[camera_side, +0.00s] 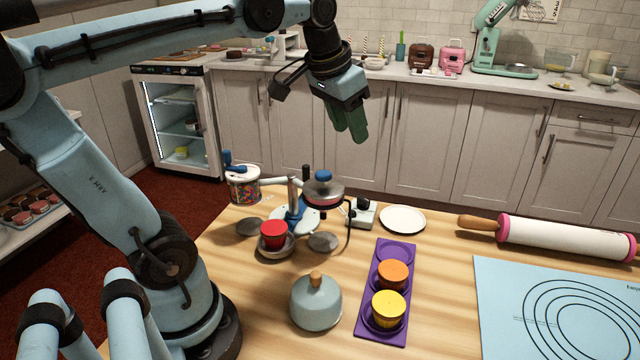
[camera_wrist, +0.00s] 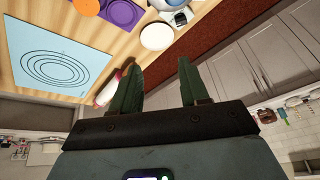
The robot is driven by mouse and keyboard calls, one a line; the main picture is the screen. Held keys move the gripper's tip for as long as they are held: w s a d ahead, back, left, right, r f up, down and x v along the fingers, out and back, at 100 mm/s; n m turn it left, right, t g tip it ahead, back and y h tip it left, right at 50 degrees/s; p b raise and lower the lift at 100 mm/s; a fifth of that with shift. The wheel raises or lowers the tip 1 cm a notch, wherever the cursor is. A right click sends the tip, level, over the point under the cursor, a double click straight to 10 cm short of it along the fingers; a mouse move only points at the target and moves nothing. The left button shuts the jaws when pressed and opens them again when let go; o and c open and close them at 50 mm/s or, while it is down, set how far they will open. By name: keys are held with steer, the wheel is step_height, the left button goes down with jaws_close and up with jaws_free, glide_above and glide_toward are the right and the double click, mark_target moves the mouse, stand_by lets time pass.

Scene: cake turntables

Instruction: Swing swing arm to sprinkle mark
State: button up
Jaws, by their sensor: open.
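The cake turntable device stands at the back left of the wooden table in the side view, with a central post (camera_side: 294,196). A pale swing arm (camera_side: 273,182) reaches left from the post to a clear jar of coloured sprinkles (camera_side: 243,186) with a blue handle (camera_side: 233,165). A red cup (camera_side: 273,235) sits on a dish at the front of the device. A domed grey lid with a blue knob (camera_side: 323,180) is at its right. I cannot make out the sprinkle mark. My gripper (camera_side: 347,128) is open and empty, well above and behind the device; its green fingers show apart in the wrist view (camera_wrist: 158,75).
A purple tray (camera_side: 369,313) holds an orange cup (camera_side: 392,274) and a yellow cup (camera_side: 388,308). A grey dome (camera_side: 316,302) stands left of it. A white plate (camera_side: 403,219), a rolling pin (camera_side: 553,236) and a blue mat (camera_side: 500,320) lie to the right. Cabinets stand behind the table.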

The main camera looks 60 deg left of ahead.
steer(key=w+a+g, duration=0.2)
steer(key=a, duration=0.7)
steer(key=n+g+h, duration=0.1)
steer(key=n+g, duration=0.1)
glide_above(307, 166)
step_height(307, 166, down, 7)
steer(key=shift+a+f, duration=0.2)
steer(key=shift+f, duration=5)
steer(key=c, duration=0.8)
steer(key=shift+d, duration=0.1)
steer(key=shift+w+d, duration=0.75)
steer(key=shift+d, duration=0.35)
